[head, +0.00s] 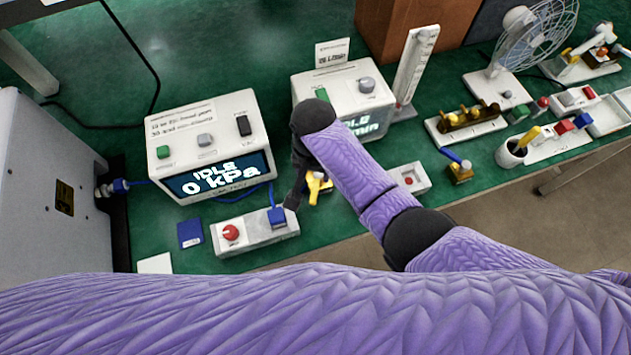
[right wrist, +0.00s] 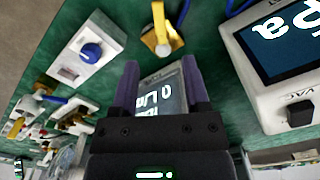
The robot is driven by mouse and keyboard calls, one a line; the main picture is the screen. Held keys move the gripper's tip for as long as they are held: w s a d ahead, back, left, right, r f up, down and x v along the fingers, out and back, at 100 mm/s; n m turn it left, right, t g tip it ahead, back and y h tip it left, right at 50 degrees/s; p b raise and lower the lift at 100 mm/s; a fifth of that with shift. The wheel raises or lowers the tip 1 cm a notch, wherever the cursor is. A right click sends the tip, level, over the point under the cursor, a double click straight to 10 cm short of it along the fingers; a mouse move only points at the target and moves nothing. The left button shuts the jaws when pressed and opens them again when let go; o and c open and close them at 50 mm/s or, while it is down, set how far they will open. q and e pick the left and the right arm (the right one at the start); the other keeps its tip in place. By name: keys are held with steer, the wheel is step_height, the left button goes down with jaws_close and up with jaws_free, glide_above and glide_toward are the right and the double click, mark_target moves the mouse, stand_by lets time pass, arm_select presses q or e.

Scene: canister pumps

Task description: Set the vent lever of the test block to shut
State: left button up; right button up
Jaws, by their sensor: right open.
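My right gripper (head: 293,196) reaches down at the front of the bench. In the right wrist view its two purple fingers (right wrist: 160,75) are apart with nothing between them. Just beyond them is a small fitting with a yellow lever (right wrist: 166,25); in the head view this yellow lever (head: 316,184) is partly hidden by my arm. My left gripper is not in view.
Behind stand a white kPa display unit (head: 211,140) and an L/min unit (head: 345,92). Right of my arm are a white box with a red button (head: 412,180) and a brass block with a blue lever (head: 460,172). A blue hose runs near the kPa unit.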

mark_target(314, 194)
step_height(314, 194, down, 10)
steer(key=b, duration=0.5)
steer(key=shift+r, duration=0.1)
jaws_close()
stand_by(1.0)
